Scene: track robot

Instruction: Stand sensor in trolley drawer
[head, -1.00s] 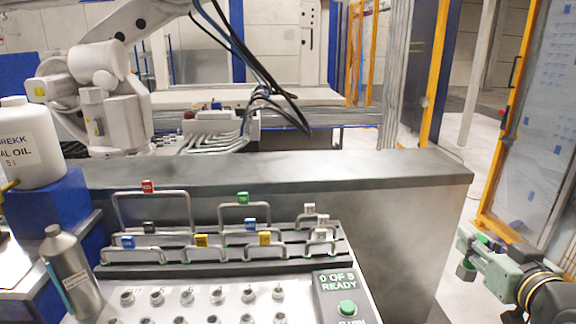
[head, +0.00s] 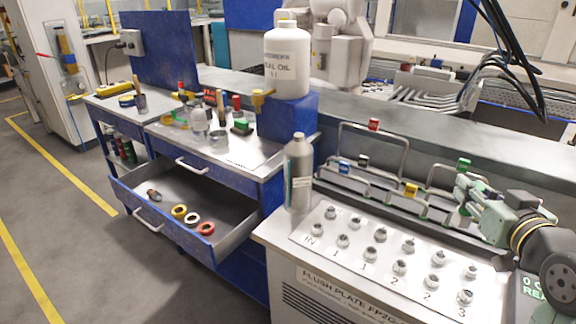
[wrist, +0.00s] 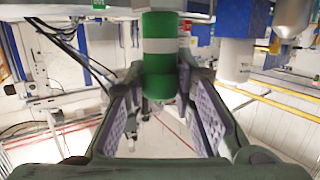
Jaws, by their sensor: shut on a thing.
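My gripper (head: 474,200) is at the right of the head view, above the flush plate and in front of the handle rack. In the wrist view my gripper (wrist: 160,110) is shut on a green cylinder with a white band (wrist: 160,85). It may be the sensor; the head view does not show it clearly. The blue trolley (head: 225,174) stands at the left. Its upper drawer (head: 240,236) is pulled open. Inside lie a small grey-brown part (head: 153,195), a yellow ring (head: 179,211), a white ring (head: 192,218) and a red ring (head: 206,229).
A steel bottle (head: 298,175) stands between trolley and flush plate (head: 385,265). A white oil jug (head: 287,62) stands on a blue block (head: 288,118). Several tools and small items crowd the trolley top. Floor left of the drawer (head: 60,190) is clear.

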